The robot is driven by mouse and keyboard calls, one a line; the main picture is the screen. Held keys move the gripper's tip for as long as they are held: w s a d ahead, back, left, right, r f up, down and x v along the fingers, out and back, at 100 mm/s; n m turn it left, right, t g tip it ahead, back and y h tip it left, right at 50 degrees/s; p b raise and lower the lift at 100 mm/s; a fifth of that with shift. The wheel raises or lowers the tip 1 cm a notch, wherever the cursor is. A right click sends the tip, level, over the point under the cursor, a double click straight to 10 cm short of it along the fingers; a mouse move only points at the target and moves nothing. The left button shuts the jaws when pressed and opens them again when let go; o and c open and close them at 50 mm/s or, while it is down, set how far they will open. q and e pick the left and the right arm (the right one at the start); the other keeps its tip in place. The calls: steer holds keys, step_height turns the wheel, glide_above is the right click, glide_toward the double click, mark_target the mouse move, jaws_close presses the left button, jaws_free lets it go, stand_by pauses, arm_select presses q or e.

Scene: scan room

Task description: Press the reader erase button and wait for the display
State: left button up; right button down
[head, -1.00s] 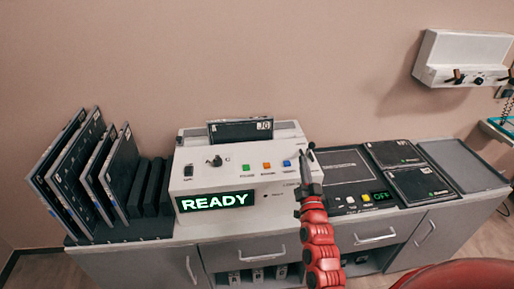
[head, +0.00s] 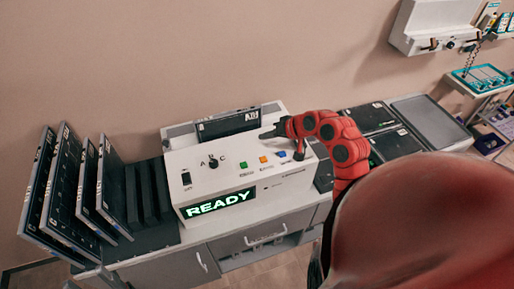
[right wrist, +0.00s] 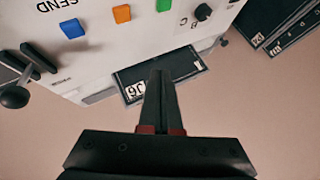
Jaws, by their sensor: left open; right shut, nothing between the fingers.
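The white reader (head: 225,178) stands on the counter, with a lit display (head: 220,203) showing READY in green. On its top are a green button (head: 243,165), an orange button (head: 263,159) and a blue button (head: 281,155). In the right wrist view the blue button (right wrist: 72,28) is beside the word SEND; the orange button (right wrist: 122,14) is also visible. My right gripper (head: 265,135) is shut and empty above the reader's rear part, behind the buttons and near the dark cassette (head: 228,123) in the slot. My left gripper is not in view.
Several dark plates (head: 62,190) stand in a rack left of the reader. A dial (head: 212,161) and a small black-knobbed lever (head: 299,154) are on the reader. Flat panels (head: 395,145) lie to the right, partly behind my arm. A wall unit (head: 435,28) hangs at upper right.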

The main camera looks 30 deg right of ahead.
steer(key=shift+s, duration=0.2)
steer(key=shift+f, duration=0.1)
steer(key=b, duration=0.6)
glide_above(266, 161)
step_height(266, 161, down, 8)
steer(key=shift+w+r, duration=0.1)
steer(key=shift+r, duration=0.05)
steer(key=shift+f, duration=0.45)
steer(key=shift+f, duration=0.15)
stand_by(1.3)
steer(key=shift+f+b, duration=0.25)
steer(key=shift+b, duration=0.05)
steer(key=shift+f, duration=0.55)
stand_by(0.5)
steer(key=shift+r, duration=0.2)
steer(key=shift+r+p, duration=0.5)
steer(key=shift+r, duration=0.3)
